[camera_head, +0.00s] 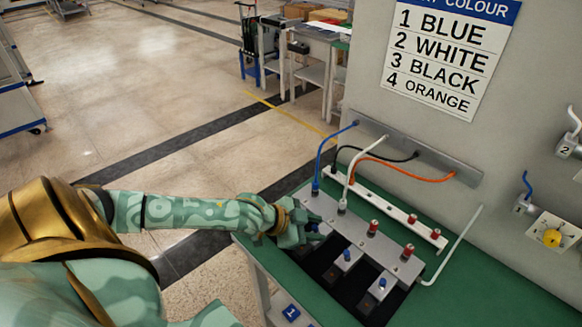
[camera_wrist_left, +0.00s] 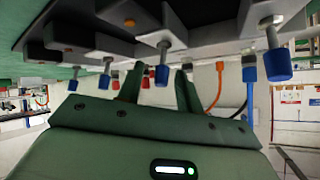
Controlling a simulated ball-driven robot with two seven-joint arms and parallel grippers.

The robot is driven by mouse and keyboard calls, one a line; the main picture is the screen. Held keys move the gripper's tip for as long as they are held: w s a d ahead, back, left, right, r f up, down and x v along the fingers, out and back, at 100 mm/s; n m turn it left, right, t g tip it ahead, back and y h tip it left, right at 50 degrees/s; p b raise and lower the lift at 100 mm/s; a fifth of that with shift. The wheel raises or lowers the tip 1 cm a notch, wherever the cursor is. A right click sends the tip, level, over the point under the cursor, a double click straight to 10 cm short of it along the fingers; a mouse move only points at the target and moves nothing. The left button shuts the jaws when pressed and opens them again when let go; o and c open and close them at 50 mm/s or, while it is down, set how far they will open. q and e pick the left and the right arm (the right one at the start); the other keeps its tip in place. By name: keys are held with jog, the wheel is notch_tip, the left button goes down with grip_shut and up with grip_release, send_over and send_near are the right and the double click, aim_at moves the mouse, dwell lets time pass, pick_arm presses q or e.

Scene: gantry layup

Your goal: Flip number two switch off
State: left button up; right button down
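A row of small switches with blue-capped levers runs along the front of the grey panel (camera_head: 325,211) on the green bench. Two levers show clearly in the head view, a middle one (camera_head: 346,255) and a nearer one (camera_head: 382,283). My left gripper (camera_head: 312,234) is at the far-left end of the row and partly hides the switch there. In the left wrist view its two fingers (camera_wrist_left: 159,90) stand apart, with a blue-capped lever (camera_wrist_left: 162,75) showing between them; contact cannot be told. A larger blue-capped lever (camera_wrist_left: 277,65) shows right of the fingers. My right gripper is out of view.
Blue, white, black and orange cables rise from the panel area to a wall strip (camera_head: 465,178). Red-capped posts (camera_head: 373,228) stand behind the switches. A colour chart (camera_head: 440,60) hangs on the wall. A yellow knob (camera_head: 551,237) is at the right. Open floor lies left.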

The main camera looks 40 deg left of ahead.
pick_arm(q)
jog(key=p+v, duration=0.8)
jog(key=v, duration=0.8)
jog(key=shift+a, duration=0.2)
